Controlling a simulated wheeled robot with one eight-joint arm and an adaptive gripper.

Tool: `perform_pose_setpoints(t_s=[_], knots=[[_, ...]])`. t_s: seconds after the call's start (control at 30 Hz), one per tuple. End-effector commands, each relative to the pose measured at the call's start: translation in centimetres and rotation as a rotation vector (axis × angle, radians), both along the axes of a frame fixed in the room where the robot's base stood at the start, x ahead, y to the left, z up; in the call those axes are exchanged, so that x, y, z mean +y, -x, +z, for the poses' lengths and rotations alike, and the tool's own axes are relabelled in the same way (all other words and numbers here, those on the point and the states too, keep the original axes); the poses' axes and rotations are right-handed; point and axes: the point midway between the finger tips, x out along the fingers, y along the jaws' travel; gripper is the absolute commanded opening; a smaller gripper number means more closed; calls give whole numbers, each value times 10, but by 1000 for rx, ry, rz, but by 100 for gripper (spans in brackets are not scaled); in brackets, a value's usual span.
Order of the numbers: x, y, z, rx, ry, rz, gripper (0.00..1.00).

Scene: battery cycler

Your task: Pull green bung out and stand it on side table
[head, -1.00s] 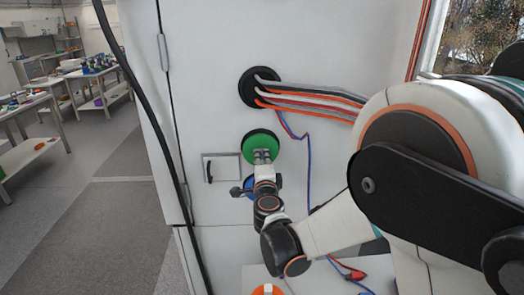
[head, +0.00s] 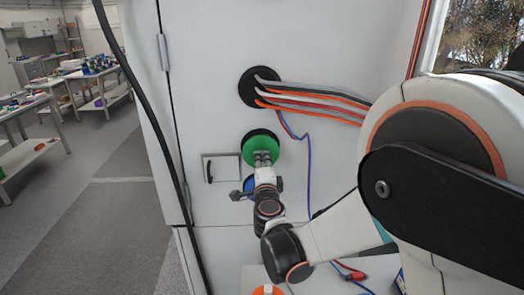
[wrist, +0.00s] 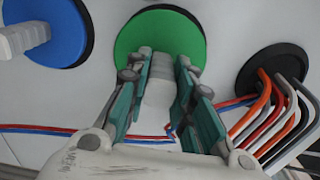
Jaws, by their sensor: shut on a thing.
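The green bung (head: 261,150) has a round green face and a pale grip stem, and it is at the cabinet's white side wall. A black ring (head: 259,132) shows above and behind it. My gripper (head: 264,160) is shut on the bung's stem (wrist: 157,95), with a finger on each side of it in the wrist view. The green face (wrist: 160,28) lies just beyond the fingertips. How far the bung sits in its hole is hidden. A pale tabletop (head: 251,275), likely the side table, shows at the bottom of the head view.
A blue bung (wrist: 42,35) with a pale stem is beside the green one. A black cable port (head: 261,87) with grey, red and orange cables is above. Red and blue wires (head: 308,160) hang close to my gripper. An orange object (head: 267,289) is on the tabletop.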

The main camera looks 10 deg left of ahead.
Motion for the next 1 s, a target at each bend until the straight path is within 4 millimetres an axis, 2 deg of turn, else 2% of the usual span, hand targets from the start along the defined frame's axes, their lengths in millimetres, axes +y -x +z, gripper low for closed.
perform_pose_setpoints(t_s=[1.0], knots=[[-9, 35, 2, 0, 0, 1, 0]])
